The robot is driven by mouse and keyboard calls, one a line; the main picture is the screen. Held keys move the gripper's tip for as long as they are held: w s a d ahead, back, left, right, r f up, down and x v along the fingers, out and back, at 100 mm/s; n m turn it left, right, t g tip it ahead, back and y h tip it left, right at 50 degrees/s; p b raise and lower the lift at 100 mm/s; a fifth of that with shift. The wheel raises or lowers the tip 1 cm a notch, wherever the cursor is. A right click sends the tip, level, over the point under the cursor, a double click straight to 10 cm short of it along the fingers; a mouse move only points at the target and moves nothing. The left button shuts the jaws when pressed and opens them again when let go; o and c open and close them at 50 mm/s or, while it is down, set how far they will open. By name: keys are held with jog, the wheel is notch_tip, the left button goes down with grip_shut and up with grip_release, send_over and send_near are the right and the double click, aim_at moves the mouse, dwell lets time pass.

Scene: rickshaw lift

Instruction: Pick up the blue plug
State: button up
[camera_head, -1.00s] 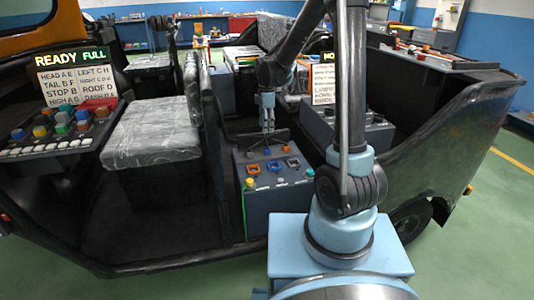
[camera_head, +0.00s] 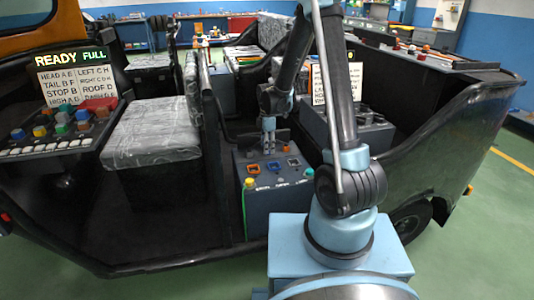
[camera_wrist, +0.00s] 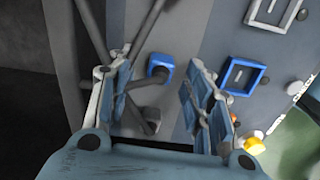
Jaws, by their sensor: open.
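The blue plug (camera_wrist: 160,67) sits on the grey top panel of a box, beyond and between my fingers in the wrist view. Its body is blue with a dark round part; cables or dark rods pass close to it. My gripper (camera_wrist: 155,88) is open and empty, with one finger on each side of the plug. In the head view my gripper (camera_head: 268,140) points down over the back of the panel (camera_head: 265,200) and hides the plug there. A blue square frame (camera_wrist: 242,76) lies to the right of the plug; it also shows in the head view (camera_head: 273,167).
An orange frame (camera_head: 253,169) and a grey frame (camera_head: 293,162) flank the blue one. A yellow button (camera_wrist: 254,146) is near the panel's edge. A covered seat (camera_head: 150,130) stands left of the box, and a dark side wall (camera_head: 440,140) rises to the right.

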jog(key=shift+f, duration=0.4)
jog(key=c, duration=1)
